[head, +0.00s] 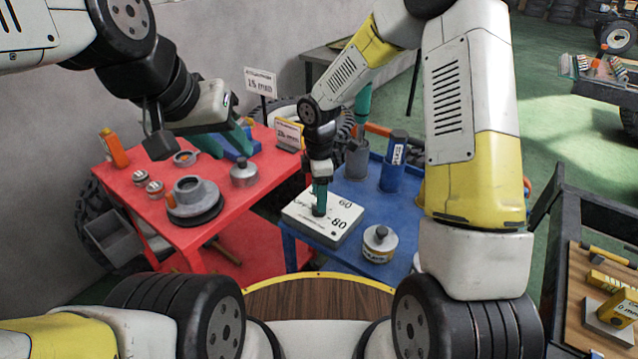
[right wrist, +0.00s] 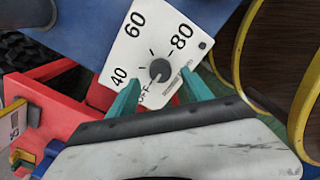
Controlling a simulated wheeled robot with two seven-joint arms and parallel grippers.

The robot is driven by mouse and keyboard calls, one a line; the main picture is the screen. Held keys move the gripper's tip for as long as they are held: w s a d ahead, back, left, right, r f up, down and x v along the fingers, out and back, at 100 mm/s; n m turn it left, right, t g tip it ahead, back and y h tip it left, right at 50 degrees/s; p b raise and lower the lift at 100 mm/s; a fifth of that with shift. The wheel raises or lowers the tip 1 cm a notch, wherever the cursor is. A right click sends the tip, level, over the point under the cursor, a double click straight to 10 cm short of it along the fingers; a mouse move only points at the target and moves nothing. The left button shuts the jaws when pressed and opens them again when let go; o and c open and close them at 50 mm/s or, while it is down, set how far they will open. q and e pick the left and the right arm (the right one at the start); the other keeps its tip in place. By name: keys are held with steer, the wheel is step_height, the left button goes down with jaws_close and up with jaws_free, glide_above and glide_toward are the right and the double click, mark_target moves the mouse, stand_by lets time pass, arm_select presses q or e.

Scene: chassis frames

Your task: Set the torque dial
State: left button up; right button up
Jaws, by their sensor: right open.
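The torque dial is a white box (head: 322,221) on the blue table, with a dark round knob (right wrist: 160,69) on its face. In the right wrist view the printed marks OFF, 40, 60 and 80 surround the knob. A small pale mark on the knob seems to face OFF. My right gripper (head: 319,205) points down over the dial. Its teal fingers (right wrist: 161,78) are apart, one on each side of the knob; contact cannot be told. My left gripper (head: 222,135) hangs over the back of the red table, its fingers hard to make out.
The blue table (head: 378,215) also holds a blue cylinder (head: 393,176), a grey cup (head: 356,160) and a yellow-labelled canister (head: 380,244). The red table (head: 140,205) carries several metal parts and signs. A dark cart (head: 555,270) stands at the right.

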steer(key=shift+r, duration=2.05)
steer(key=shift+r, duration=0.1)
steer(key=s+d+r+m+t, duration=0.1)
steer(key=s+d+r+m, duration=0.25)
steer(key=r, duration=0.35)
steer(key=s+d+r+m+t, duration=0.1)
steer(key=s+d+r+m, duration=0.2)
steer(key=d+r+m, duration=0.35)
steer(key=s+d+r+m+t+y, duration=0.2)
steer(key=s+d+r+m+t, duration=0.2)
steer(key=s+r+m, duration=0.5)
steer(key=s, duration=0.4)
steer(key=shift+s+r, duration=0.15)
steer(key=shift+r, duration=0.15)
